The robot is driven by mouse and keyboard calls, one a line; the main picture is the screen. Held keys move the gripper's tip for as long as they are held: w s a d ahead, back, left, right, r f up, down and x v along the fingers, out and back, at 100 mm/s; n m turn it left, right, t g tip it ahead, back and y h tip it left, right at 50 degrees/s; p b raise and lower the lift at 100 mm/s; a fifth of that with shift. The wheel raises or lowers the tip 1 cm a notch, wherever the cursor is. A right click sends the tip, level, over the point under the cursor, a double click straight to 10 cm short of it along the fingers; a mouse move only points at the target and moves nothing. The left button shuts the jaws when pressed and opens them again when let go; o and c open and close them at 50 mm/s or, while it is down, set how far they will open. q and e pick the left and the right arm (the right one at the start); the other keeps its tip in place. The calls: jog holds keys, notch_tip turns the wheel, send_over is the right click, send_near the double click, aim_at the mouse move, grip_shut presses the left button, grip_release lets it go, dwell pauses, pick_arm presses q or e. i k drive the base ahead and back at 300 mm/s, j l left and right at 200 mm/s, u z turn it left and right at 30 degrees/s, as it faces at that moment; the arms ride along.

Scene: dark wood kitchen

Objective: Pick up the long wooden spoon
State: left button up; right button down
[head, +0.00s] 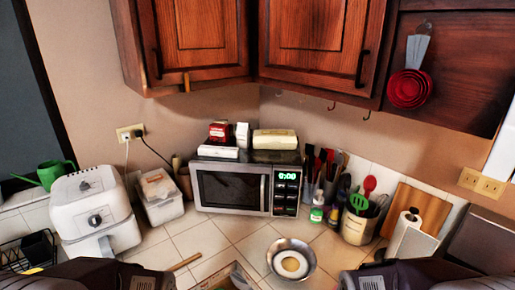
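A thin, light wooden stick (185,262) lies on the tiled counter, low and left of centre in the head view. It could be the handle of the long wooden spoon; no spoon bowl can be made out on it. Its lower left end runs close to my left arm, which may hide part of it. Parts of both my arms show at the bottom left and bottom right edges. The fingers of both grippers are out of view, so I see nothing held.
A metal bowl (291,260) stands right of an open box (228,277) at the front. A microwave (247,188), a white air fryer (94,212), a utensil crock (358,226) and a paper roll (409,240) stand behind. Bare tiles lie before the microwave.

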aim_at(178, 266)
jog(key=u, duration=1.05)
jog(key=j+z, duration=0.1)
jog(key=z, duration=0.35)
jog(key=j+z, duration=0.15)
jog(key=z, duration=0.3)
jog(key=i+j+z, duration=0.1)
jog(key=z, duration=0.3)
jog(key=j+z, duration=0.15)
jog(key=z, duration=0.3)
jog(key=u, duration=1.5)
